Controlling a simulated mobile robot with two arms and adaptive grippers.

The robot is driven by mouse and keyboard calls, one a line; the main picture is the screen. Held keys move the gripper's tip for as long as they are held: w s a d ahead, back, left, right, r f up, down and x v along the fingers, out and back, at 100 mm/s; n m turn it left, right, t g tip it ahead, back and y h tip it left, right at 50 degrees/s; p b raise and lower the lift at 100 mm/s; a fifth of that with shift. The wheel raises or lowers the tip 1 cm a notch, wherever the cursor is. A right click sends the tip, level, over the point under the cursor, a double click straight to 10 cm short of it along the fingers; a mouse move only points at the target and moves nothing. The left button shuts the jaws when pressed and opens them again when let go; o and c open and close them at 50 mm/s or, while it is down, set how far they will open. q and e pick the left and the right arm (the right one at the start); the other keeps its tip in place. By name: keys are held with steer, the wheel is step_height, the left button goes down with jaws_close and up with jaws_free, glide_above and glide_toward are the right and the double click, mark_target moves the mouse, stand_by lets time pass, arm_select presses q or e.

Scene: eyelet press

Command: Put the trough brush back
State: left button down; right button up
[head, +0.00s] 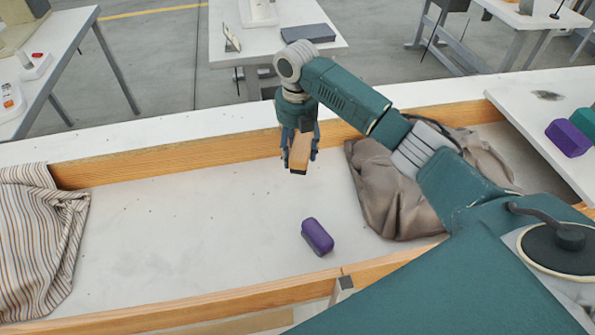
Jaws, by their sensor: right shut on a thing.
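The trough brush (300,150), a small wooden block with a dark underside, is in my right gripper (300,157). The fingers are shut on it from both sides. The gripper points down and holds the brush above the white floor of the trough (170,215), near its far wooden wall. I cannot tell the exact gap below the brush. My left gripper is not in view.
A purple block (318,236) lies in the trough near the front wall. A brown cloth (385,195) is heaped at the right, and a striped cloth (40,235) hangs at the left. Another purple block (568,138) sits on the white surface at right. The trough's left-middle is clear.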

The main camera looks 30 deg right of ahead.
mark_target(297, 144)
step_height(297, 144, down, 9)
steer(key=shift+r, duration=0.1)
stand_by(0.3)
steer(key=o, duration=1.1)
steer(key=shift+f, duration=0.25)
step_height(297, 144, up, 12)
steer(key=shift+a+r+b, duration=0.1)
steer(key=shift+r+b, duration=0.15)
steer(key=shift+b, duration=0.05)
steer(key=shift+r, duration=0.1)
